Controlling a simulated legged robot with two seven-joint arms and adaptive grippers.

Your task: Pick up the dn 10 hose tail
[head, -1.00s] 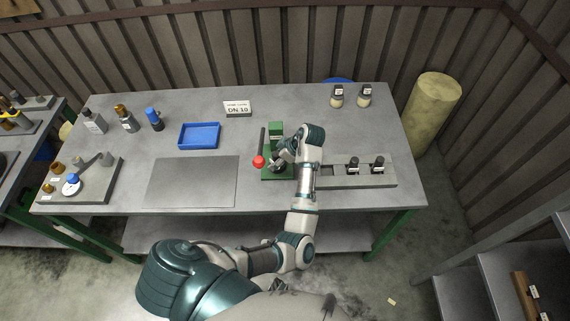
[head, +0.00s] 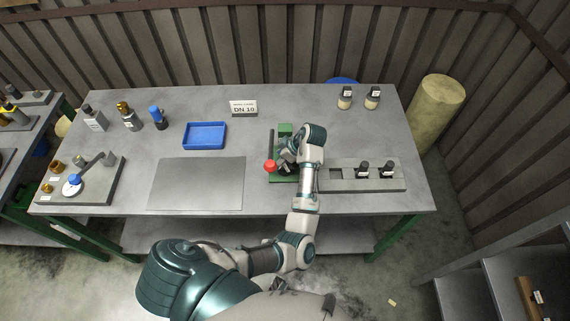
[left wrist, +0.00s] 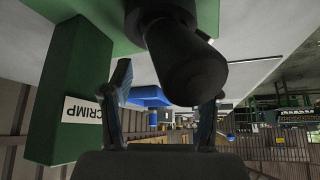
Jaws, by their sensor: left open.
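A dark, round-ended cylindrical part (left wrist: 187,65) hangs large in the left wrist view, in front of my fingers, beside the green crimp press. I cannot tell whether it is the DN 10 hose tail or part of the press. My left gripper (left wrist: 163,112) is open, its two fingers apart on either side below this part. In the head view my left gripper (head: 287,158) is at the green press (head: 285,130), partly hidden by my wrist. Two dark labelled fittings (head: 362,170) (head: 387,171) stand in the grey rack; their size labels are unreadable. My right gripper is not in view.
The press lever has a red ball (head: 270,165) just left of my gripper. A blue tray (head: 205,149), a grey mat (head: 165,185) and a DN 10 sign (head: 243,108) lie left of it. The rack (head: 340,183) is close on the right.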

